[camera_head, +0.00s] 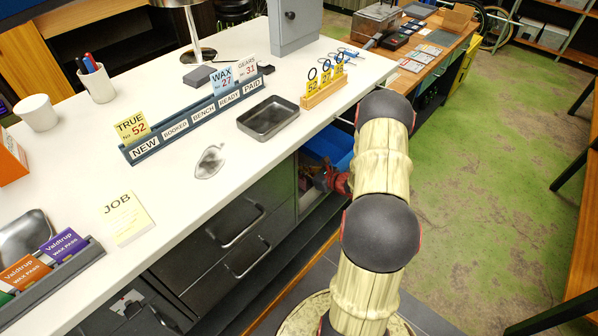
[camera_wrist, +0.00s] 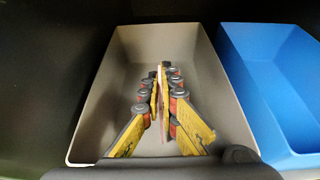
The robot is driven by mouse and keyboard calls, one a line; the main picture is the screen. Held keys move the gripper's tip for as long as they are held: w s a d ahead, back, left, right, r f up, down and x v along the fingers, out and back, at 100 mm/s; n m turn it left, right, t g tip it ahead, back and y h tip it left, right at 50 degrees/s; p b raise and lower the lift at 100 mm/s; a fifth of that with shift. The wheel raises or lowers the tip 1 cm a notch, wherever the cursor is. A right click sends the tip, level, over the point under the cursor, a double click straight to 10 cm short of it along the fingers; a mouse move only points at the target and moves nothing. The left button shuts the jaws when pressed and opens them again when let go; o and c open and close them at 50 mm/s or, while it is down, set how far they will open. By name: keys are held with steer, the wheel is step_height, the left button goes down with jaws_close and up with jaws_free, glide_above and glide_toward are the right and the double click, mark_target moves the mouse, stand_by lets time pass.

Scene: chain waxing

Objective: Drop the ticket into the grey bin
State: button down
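The grey bin (camera_wrist: 205,62) fills the middle of the wrist view, its open top facing the camera. My gripper (camera_wrist: 160,82) points into it, with its yellow and dark fingers close together over the inside. A thin pinkish sheet, the ticket (camera_wrist: 163,100), stands edge-on between the fingers. Its face and print cannot be read. The bin floor looks empty where it shows; the fingers hide part of it. In the head view my gripper reaches below the counter edge, mostly hidden by my arm, and the grey bin cannot be made out.
A blue bin (camera_wrist: 275,85) stands right beside the grey one; it also shows under the counter in the head view (camera_head: 325,145). The white counter (camera_head: 250,180) overhangs them. It holds a ticket rack (camera_head: 190,126), a metal tray (camera_head: 268,118) and a job pad (camera_head: 127,218).

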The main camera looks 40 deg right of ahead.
steer(key=shift+f+b, duration=0.35)
steer(key=shift+f, duration=0.2)
steer(key=c, duration=2)
jaws_free()
steer(key=shift+c, duration=0.2)
steer(key=shift+r+p, duration=0.55)
steer(key=shift+r, duration=0.05)
steer(key=p+v, duration=0.3)
steer(key=v, duration=0.9)
steer(key=shift+p, duration=0.35)
steer(key=shift+r, duration=0.15)
